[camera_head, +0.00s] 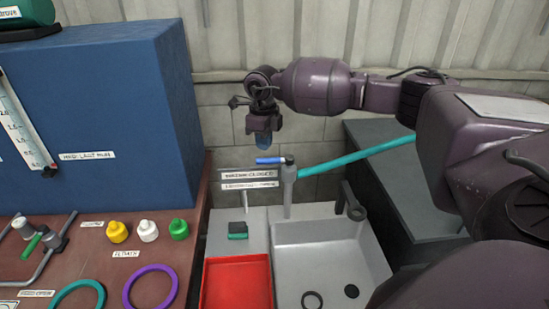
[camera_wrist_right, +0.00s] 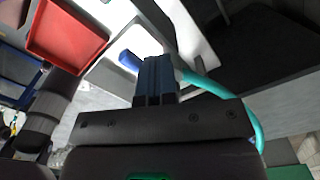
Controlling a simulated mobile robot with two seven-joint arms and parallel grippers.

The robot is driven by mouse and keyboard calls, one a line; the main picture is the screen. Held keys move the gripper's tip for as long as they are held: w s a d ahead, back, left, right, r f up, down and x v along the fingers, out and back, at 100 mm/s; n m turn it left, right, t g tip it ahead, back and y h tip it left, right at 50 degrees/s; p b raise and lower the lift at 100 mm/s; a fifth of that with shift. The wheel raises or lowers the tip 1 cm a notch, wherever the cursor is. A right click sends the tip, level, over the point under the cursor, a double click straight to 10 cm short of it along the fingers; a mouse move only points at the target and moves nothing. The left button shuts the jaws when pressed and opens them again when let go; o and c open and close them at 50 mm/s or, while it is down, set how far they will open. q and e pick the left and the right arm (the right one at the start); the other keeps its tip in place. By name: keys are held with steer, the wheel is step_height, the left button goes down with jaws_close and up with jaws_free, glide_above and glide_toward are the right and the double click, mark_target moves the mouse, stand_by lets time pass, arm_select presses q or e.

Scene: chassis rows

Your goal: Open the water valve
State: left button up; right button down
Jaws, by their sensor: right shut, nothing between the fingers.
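The water valve's blue lever (camera_head: 270,160) sits at the top of a grey standpipe (camera_head: 288,190) behind the sink. It points left, crosswise to the upright pipe. My right gripper (camera_head: 262,146) is above the lever, pointing down, with its fingers shut and empty. In the right wrist view, the shut fingers (camera_wrist_right: 156,62) partly cover the valve, and the blue lever (camera_wrist_right: 128,60) shows just left of the fingertips. I cannot tell whether they touch. A sign (camera_head: 249,174) below the lever has a word that looks like "CLOSED". My left gripper is in neither view.
A teal hose (camera_head: 355,155) runs right from the standpipe. The grey sink (camera_head: 325,235) and red tray (camera_head: 236,285) lie below. A blue cabinet (camera_head: 120,100) stands left, on a brown bench with rings and several coloured caps. A corrugated wall is behind.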

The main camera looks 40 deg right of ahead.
mark_target(274, 161)
step_height(274, 161, down, 4)
steer(key=shift+r+b, duration=0.25)
steer(key=shift+b, duration=0.55)
steer(key=shift+s+a+p, duration=0.45)
steer(key=shift+s+p, duration=0.15)
steer(key=shift+s, duration=0.15)
